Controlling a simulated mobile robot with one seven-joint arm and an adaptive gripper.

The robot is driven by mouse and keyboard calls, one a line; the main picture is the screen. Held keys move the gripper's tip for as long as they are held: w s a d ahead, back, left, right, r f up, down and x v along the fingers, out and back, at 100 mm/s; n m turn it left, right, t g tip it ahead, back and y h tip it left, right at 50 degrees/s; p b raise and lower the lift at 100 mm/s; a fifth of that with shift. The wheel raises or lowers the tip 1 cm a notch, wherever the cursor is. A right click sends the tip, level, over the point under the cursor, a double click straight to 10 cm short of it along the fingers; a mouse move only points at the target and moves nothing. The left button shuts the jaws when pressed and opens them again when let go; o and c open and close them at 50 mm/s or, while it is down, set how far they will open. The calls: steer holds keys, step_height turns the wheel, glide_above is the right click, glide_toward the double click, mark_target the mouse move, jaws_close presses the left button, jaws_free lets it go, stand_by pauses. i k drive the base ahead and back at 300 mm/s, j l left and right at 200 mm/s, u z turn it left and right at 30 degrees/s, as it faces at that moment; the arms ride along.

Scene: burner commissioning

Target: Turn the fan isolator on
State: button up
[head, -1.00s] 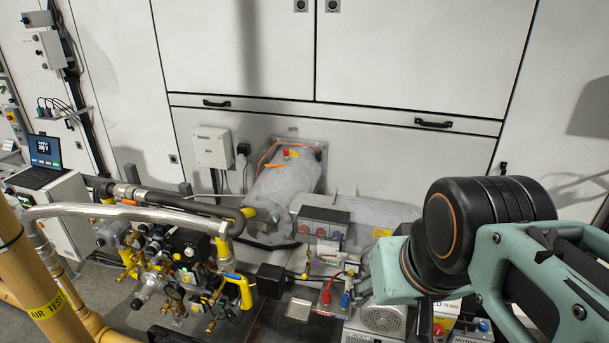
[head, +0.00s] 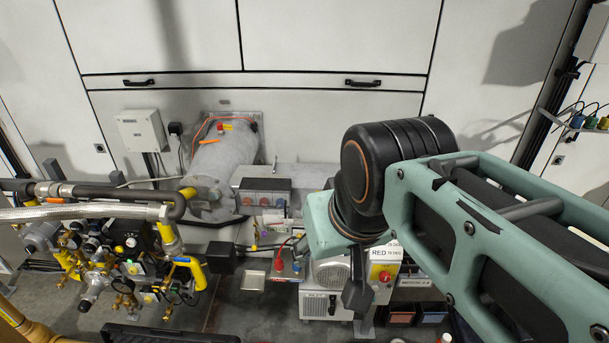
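A pale box with a red rotary knob on a yellow plate (head: 383,273) stands right of centre, under a white label reading "RED". It looks like an isolator, but I cannot read whether it is the fan's. The knob's position is too small to tell. A dark grey part, seemingly of my gripper (head: 357,289), hangs just left of the knob. Its fingers cannot be made out, and I cannot tell whether it touches the box.
A finned grey motor or fan housing (head: 329,272) sits left of the box. A grey control box (head: 263,192) with several round controls stands behind. Yellow valves and pipework (head: 120,255) crowd the left. Red and blue bins (head: 400,317) lie on the floor at the lower right.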

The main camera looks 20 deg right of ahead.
mark_target(384, 277)
steer(key=z, duration=1.1)
steer(key=i+l+u, duration=0.15)
steer(key=l+u, duration=0.35)
steer(key=l, duration=0.5)
steer(key=l+u, duration=0.5)
steer(key=l, duration=0.55)
steer(key=k+j+u, duration=0.15)
steer(key=j, duration=0.15)
steer(key=j+u, duration=0.2)
steer(key=i+l+z, duration=0.1)
steer(key=l+z, duration=0.15)
steer(key=l, duration=0.1)
